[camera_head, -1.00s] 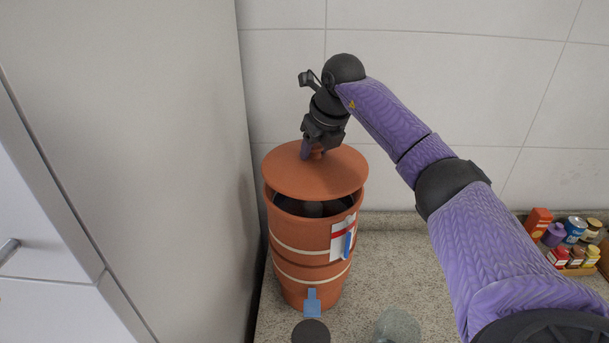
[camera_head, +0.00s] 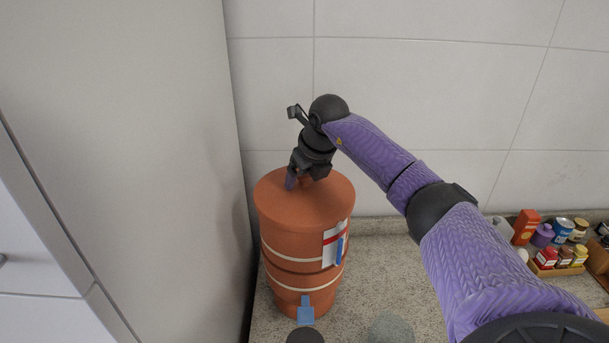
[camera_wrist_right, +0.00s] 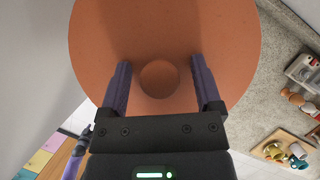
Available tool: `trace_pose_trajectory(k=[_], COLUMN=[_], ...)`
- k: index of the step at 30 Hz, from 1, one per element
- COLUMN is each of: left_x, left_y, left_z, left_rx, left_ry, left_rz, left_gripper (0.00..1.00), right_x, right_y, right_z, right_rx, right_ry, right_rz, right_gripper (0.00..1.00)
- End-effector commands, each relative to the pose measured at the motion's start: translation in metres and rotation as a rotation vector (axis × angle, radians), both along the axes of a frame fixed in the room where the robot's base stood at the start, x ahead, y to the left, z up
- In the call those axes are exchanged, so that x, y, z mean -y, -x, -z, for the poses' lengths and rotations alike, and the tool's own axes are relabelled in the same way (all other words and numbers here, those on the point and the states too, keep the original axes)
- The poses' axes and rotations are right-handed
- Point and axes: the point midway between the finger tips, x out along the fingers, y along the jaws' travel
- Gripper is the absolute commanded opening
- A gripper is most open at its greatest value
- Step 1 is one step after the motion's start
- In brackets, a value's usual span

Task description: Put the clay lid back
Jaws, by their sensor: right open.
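The clay lid (camera_head: 325,200) is a round terracotta disc with a small knob. It rests on top of the clay filter pot (camera_head: 285,250) and covers its opening; no gap shows from here. In the right wrist view the lid (camera_wrist_right: 200,35) fills the middle, with its round knob (camera_wrist_right: 159,78) between my fingers. My right gripper (camera_head: 299,184) is just above the lid, around the knob. Its fingers (camera_wrist_right: 162,88) are open, with a gap on each side of the knob.
A tall grey cabinet (camera_head: 120,120) stands close on the pot's left. The tiled wall (camera_head: 430,90) is behind. Jars and boxes (camera_head: 560,242) stand at the right of the speckled counter (camera_head: 380,270). A dark round thing (camera_head: 305,337) and a glass (camera_head: 390,328) are in front.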

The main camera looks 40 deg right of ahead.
Motion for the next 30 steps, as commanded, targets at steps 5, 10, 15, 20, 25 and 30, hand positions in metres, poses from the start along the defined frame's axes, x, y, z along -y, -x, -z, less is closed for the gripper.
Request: trace_pose_trajectory(k=[5,10,15,20,25,30], left_x=[0.0,0.0,0.0,0.0,0.0,0.0], left_y=[-0.001,-0.001,-0.001,-0.001,-0.001,0.0], left_z=[0.0,0.001,0.0,0.0,0.0,0.0], left_rx=[0.001,0.002,0.002,0.001,0.001,0.0], left_ry=[-0.001,-0.001,-0.001,-0.001,0.0,0.0], left_rz=[0.0,0.0,0.0,0.001,0.001,0.002], left_gripper=[0.59,0.59,0.59,0.59,0.59,0.59], right_x=[0.0,-0.003,-0.005,-0.006,-0.006,-0.006], right_y=[0.006,0.026,0.042,0.048,0.049,0.049], right_z=[-0.018,-0.063,-0.1,-0.112,-0.113,-0.112], right_rx=[0.005,0.006,0.004,0.001,0.0,0.0], right_ry=[0.001,0.003,0.0,0.0,0.0,0.0], right_rz=[-0.001,0.0,0.0,0.0,0.0,0.0], right_gripper=[0.83,0.83,0.83,0.83,0.83,0.83])
